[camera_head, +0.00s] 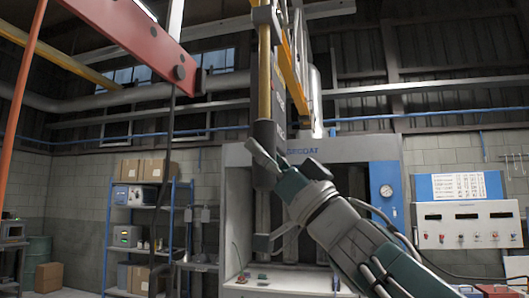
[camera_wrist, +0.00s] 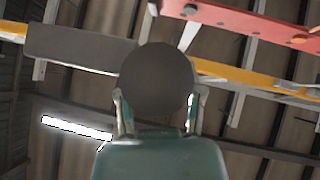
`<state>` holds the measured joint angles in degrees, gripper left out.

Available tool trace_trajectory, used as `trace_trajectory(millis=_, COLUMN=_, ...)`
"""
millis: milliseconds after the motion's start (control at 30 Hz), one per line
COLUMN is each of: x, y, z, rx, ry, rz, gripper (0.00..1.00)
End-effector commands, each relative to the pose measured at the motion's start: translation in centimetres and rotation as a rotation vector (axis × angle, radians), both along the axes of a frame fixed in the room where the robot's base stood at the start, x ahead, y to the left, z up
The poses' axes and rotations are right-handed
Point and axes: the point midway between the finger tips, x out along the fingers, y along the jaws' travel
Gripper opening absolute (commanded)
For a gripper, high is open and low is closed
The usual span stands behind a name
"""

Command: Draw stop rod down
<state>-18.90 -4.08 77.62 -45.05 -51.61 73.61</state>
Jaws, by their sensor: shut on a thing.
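The stop rod appears to be the upright rod in the middle of the head view, with a brass-coloured upper length (camera_head: 264,72) and a thick dark grip (camera_head: 264,136) below it. My gripper (camera_head: 266,166) reaches up from the lower right and is shut on the lower part of this grip, hiding some of it. In the wrist view the dark round end of the grip (camera_wrist: 157,85) sits between the two fingers of my gripper (camera_wrist: 158,103).
A grey cabinet (camera_head: 370,160) with an open front stands behind the rod. A panel with displays and buttons (camera_head: 468,225) is at the right. A blue shelf with boxes (camera_head: 146,192) stands at the left. A red beam (camera_head: 135,38) hangs at upper left.

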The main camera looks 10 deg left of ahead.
Motion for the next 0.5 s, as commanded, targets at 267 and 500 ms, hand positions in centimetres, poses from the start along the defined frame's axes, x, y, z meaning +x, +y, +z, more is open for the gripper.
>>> trace_trajectory(millis=267, x=0.1, y=0.0, z=-2.7, rx=-0.001, ry=0.006, rz=0.002, gripper=0.00)
trace_trajectory(millis=500, x=0.1, y=0.0, z=-5.9, rx=-0.001, ry=0.004, rz=-0.001, gripper=0.00)
